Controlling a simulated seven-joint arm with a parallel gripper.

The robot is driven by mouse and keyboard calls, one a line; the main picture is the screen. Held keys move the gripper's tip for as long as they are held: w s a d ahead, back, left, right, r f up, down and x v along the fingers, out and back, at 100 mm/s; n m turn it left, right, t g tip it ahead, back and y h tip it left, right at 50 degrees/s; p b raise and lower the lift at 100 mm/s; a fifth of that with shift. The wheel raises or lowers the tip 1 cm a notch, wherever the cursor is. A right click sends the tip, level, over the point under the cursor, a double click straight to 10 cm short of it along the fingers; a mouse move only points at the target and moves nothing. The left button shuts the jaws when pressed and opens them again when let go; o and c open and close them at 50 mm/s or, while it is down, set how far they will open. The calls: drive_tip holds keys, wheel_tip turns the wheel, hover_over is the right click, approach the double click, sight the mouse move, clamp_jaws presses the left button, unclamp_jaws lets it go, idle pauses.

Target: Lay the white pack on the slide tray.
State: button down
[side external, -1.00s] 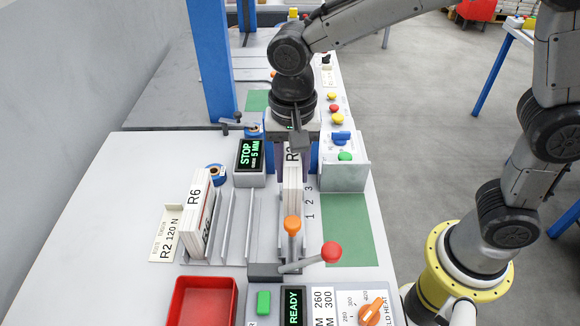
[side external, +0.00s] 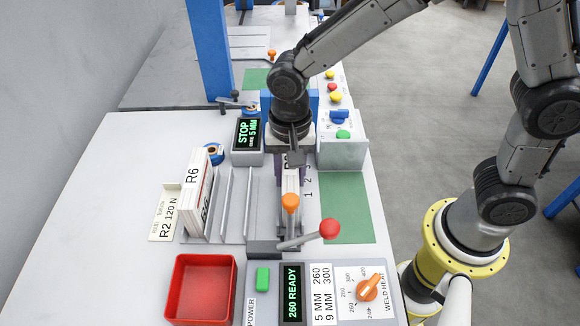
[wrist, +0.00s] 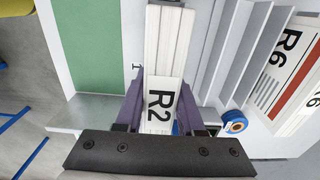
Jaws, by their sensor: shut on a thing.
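The white pack (wrist: 168,42), a stack of white bars labelled R2, is between my gripper's purple fingers (wrist: 160,105) in the wrist view. In the side view my gripper (side external: 291,168) is shut on it from above. The pack (side external: 291,185) is upright, at the right end of the grey ribbed rack, beside the numbers 1, 2, 3. Its lower end is partly hidden by the orange lever knob. I cannot tell whether it touches the surface under it. No part is clearly marked as the slide tray; a grey ribbed rack (side external: 228,222) has several upright fins.
A white R6 pack (side external: 196,190) stands at the rack's left. A red-knobbed lever (side external: 330,229) and an orange knob (side external: 290,203) rise in front. A STOP display (side external: 247,133) and a button box (side external: 343,150) flank the far side.

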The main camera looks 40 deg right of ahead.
drive_tip(key=shift+f, duration=0.65)
idle(0.5)
drive_tip(key=shift+c, duration=2.2)
unclamp_jaws()
wheel_tip(320, 180, up, 14)
drive_tip(key=shift+w+d+f, duration=0.1)
drive_tip(key=shift+f, duration=0.05)
drive_tip(key=s+d+r+m+t, duration=0.1)
drive_tip(key=s+d+r+t, duration=0.1)
drive_tip(key=s+d+r, duration=0.3)
drive_tip(key=d+r+t, duration=0.1)
drive_tip(key=d+r, duration=0.2)
drive_tip(key=d, duration=0.4)
drive_tip(key=s+d+f+n+t, duration=0.1)
drive_tip(key=s+d+f+n, duration=0.1)
drive_tip(key=s+n, duration=0.3)
drive_tip(key=s+d+f+n+t, duration=0.1)
drive_tip(key=s+d+f+n, duration=0.2)
drive_tip(key=s+n, duration=0.2)
drive_tip(key=shift+s+d+f+t, duration=0.25)
drive_tip(key=shift+s+f+t, duration=0.05)
